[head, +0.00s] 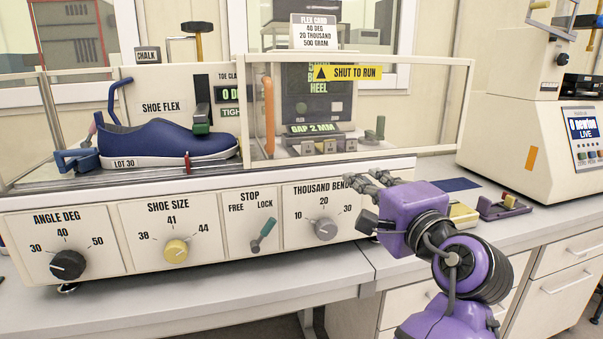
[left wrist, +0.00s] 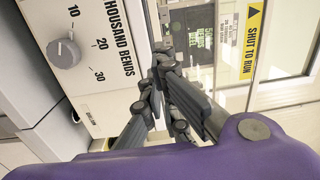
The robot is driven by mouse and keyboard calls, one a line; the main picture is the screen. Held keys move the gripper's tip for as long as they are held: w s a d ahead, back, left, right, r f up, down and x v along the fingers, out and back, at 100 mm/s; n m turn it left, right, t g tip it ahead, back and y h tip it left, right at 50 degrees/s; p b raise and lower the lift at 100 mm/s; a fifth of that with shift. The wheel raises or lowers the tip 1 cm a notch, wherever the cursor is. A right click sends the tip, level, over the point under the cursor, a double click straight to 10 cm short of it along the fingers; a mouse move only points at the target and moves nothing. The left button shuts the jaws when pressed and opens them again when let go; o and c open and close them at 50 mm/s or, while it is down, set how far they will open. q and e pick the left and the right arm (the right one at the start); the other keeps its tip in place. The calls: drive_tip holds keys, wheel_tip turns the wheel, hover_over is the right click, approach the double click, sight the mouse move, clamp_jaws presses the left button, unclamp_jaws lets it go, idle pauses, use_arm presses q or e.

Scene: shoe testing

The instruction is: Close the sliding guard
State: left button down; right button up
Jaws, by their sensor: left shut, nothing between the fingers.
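The sliding guard (head: 418,112) is a clear framed panel with a yellow SHUT TO RUN label and an orange upright handle (head: 269,115) at its left end. It stands to the right, past the machine's right end, and the blue shoe (head: 165,142) at the left is uncovered. My left gripper (head: 362,184) is shut and empty, in front of the machine just below the guard's lower edge, right of the handle. My right gripper is out of view.
The machine's front panel (head: 130,235) has dials and a STOP lever (head: 263,236) below the guard. At the right stand a white force tester (head: 540,140) and a small purple holder (head: 503,207) on the bench. The bench front (head: 200,300) is clear.

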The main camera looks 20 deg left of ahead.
sight(288, 151)
use_arm(q)
drive_tip(key=w+a+y, duration=0.1)
drive_tip(key=a, duration=0.2)
drive_tip(key=w+a+r+g+y+p, duration=0.1)
drive_tip(key=a, duration=0.2)
drive_tip(key=w+a+r+g, duration=0.1)
drive_tip(key=a, duration=0.2)
drive_tip(key=shift+w+a+m+y, duration=0.15)
drive_tip(key=shift+a+m+y, duration=0.15)
drive_tip(key=shift+a+y, duration=0.1)
drive_tip(key=a, duration=0.2)
drive_tip(key=s+a+p, duration=0.1)
drive_tip(key=shift+s+r, duration=0.1)
drive_tip(key=shift+r, duration=0.2)
drive_tip(key=shift+s+a+r, duration=0.1)
drive_tip(key=shift+s+a, duration=0.15)
drive_tip(key=shift+s, duration=0.05)
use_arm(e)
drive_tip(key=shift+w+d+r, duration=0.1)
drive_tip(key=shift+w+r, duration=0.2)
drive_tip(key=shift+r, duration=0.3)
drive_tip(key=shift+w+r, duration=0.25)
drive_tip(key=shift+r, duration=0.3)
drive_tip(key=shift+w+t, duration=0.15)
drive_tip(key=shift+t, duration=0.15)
use_arm(q)
drive_tip(key=shift+a, duration=0.2)
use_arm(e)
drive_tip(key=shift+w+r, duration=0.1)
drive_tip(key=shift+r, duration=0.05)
